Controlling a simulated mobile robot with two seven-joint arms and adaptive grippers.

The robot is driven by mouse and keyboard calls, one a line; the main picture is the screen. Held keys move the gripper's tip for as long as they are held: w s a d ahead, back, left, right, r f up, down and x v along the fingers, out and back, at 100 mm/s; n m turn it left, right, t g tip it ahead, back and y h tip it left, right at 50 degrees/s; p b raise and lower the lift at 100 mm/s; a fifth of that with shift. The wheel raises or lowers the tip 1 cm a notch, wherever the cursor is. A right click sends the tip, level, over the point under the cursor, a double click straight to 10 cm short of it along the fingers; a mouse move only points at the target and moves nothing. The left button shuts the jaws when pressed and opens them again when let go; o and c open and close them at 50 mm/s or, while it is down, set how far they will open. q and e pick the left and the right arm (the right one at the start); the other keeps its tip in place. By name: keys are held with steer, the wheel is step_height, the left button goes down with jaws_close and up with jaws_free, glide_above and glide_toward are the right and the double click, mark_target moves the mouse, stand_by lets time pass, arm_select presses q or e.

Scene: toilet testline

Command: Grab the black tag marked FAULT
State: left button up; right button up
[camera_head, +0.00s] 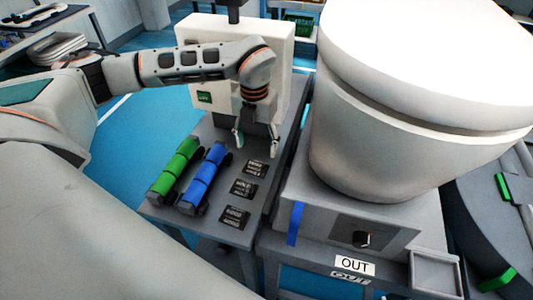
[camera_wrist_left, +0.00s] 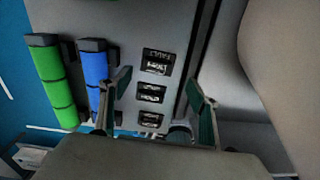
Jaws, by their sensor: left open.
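Three black tags with white lettering lie in a row on a grey bench panel. The far tag (camera_head: 256,166) reads as FAULT; it is the top tag (camera_wrist_left: 157,62) in the left wrist view. The middle tag (camera_head: 243,187), seemingly HOLD, and the near tag (camera_head: 235,216), seemingly GOOD, also show in the left wrist view. My left gripper (camera_head: 254,142) is open and empty, pointing down above the panel's far part. In the left wrist view its fingers (camera_wrist_left: 160,85) stand apart on either side of the tag row. My right gripper is out of view.
A green roll (camera_head: 174,166) and a blue roll (camera_head: 204,175) lie left of the tags. A large white toilet (camera_head: 400,110) stands close on the right. A white box (camera_head: 285,50) rises behind the panel. A sign reading OUT (camera_head: 355,266) is at the front.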

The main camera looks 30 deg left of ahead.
mark_target(256, 164)
arm_select(q)
steer(key=shift+w+f, duration=0.1)
steer(key=shift+f, duration=0.2)
steer(key=shift+s+f, duration=0.2)
steer(key=shift+f, duration=0.65)
steer(key=shift+s+f, duration=0.1)
steer(key=shift+f, duration=0.25)
steer(key=f, duration=0.4)
steer(key=shift+a+f+p, duration=0.1)
steer(key=shift+a+p, duration=0.1)
steer(key=shift+p, duration=0.2)
steer(key=shift+f, duration=0.25)
steer(key=c, duration=0.8)
steer(key=shift+c, duration=1.1)
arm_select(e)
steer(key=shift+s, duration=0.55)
